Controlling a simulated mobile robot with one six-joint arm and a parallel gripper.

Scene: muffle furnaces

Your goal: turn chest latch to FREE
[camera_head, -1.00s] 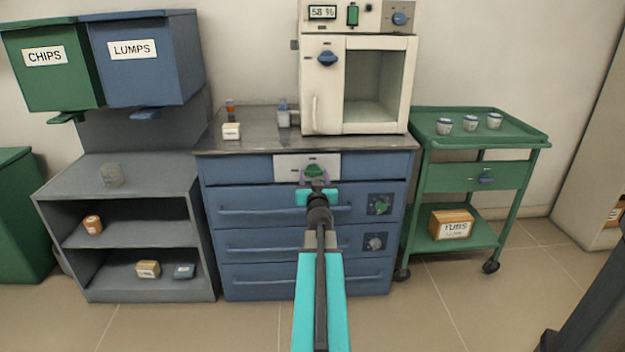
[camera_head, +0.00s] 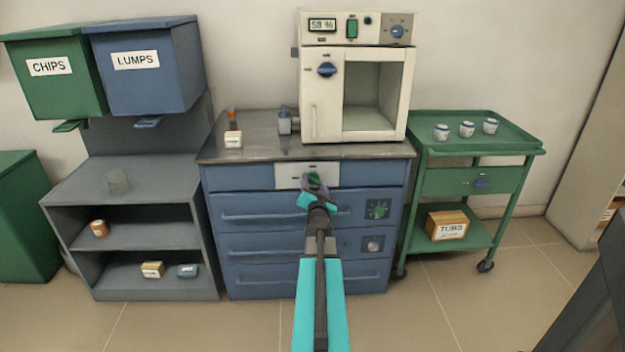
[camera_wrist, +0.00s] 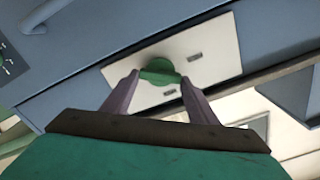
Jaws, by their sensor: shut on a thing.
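The chest is a blue drawer cabinet (camera_head: 240,178) with a grey top. A pale latch plate (camera_head: 290,170) sits on its top drawer front, and a green latch knob (camera_head: 315,178) is mounted on it. My gripper (camera_head: 312,190) reaches to the plate and is shut on the knob. In the wrist view the green knob (camera_wrist: 160,72) lies between my two fingertips, with the pale plate (camera_wrist: 215,50) behind it. The plate looks tilted there. The marks on the plate are too small to read.
Below are drawers with long handles and two more knobs, one green (camera_head: 378,209) and one grey (camera_head: 373,245). A white oven (camera_head: 308,110) stands on top. A green trolley (camera_head: 520,150) is at the right, a grey shelf unit (camera_head: 60,200) at the left. Floor in front is open.

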